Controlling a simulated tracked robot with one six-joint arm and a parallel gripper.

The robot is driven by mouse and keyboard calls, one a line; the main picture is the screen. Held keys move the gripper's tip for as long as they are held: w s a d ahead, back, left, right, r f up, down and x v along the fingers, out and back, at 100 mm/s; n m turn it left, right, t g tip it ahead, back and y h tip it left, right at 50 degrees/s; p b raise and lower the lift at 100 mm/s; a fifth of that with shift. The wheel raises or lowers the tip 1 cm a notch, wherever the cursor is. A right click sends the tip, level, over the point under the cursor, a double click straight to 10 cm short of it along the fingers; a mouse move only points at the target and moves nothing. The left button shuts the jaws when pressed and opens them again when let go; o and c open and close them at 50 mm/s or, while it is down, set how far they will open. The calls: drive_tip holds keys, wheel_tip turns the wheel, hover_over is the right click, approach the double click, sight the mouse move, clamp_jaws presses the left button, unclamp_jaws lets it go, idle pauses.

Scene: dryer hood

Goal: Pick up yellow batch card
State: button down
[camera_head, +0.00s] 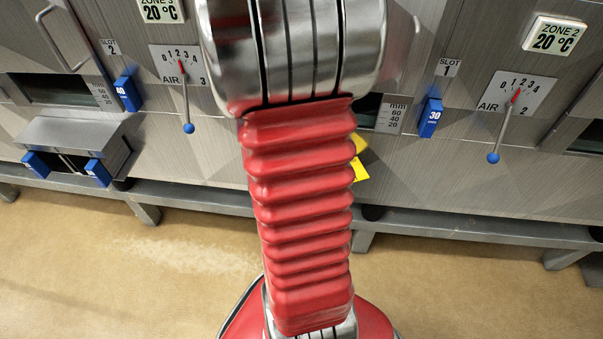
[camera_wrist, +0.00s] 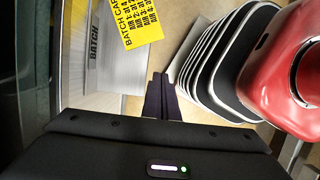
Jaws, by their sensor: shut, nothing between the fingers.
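The yellow batch card (camera_wrist: 137,20) shows at the top of the wrist view, tilted, with black printed lines that start with "BATCH CARD" and "AIR". Its upper part is cut off by the frame. My gripper (camera_wrist: 160,78) is shut and empty, its dark fingertips just below the card in the picture. I cannot tell the depth between them. A grey plate marked BATCH (camera_wrist: 97,58) is left of the fingertips. In the head view, yellow patches (camera_head: 360,169) show beside my red arm, against the machine front; the arm hides the rest and my gripper.
The grey machine front carries an AIR lever with a blue knob (camera_head: 188,127) on the left and another (camera_head: 493,157) on the right. A metal rail (camera_head: 480,226) runs low along the front. The tan floor (camera_head: 130,265) is clear.

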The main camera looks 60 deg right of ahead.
drive_tip(key=shift+w+a+r, duration=0.1)
drive_tip(key=shift+w+r, duration=0.05)
drive_tip(key=shift+r, duration=0.3)
drive_tip(key=c, duration=2.3)
unclamp_jaws()
drive_tip(key=shift+w+a+r, duration=0.15)
drive_tip(key=o, duration=0.6)
drive_tip(key=shift+m+t+h, duration=0.4)
drive_tip(key=shift+m+t, duration=0.1)
drive_tip(key=shift+t, duration=0.4)
drive_tip(key=w+a+r, duration=0.2)
drive_tip(key=a, duration=0.1)
drive_tip(key=w+a+r, duration=0.2)
drive_tip(key=shift+w+a, duration=0.1)
drive_tip(key=shift+a, duration=0.1)
drive_tip(key=shift+c, duration=0.2)
drive_tip(key=w+a+r+m+t+y, duration=0.1)
drive_tip(key=a+r+t, duration=0.2)
drive_tip(key=a, duration=1)
drive_tip(key=w+a+r+m+t+y, duration=0.1)
drive_tip(key=a+r+t, duration=0.3)
drive_tip(key=a+r, duration=0.5)
drive_tip(key=a+m, duration=0.1)
drive_tip(key=a, duration=0.3)
drive_tip(key=shift+m, duration=0.3)
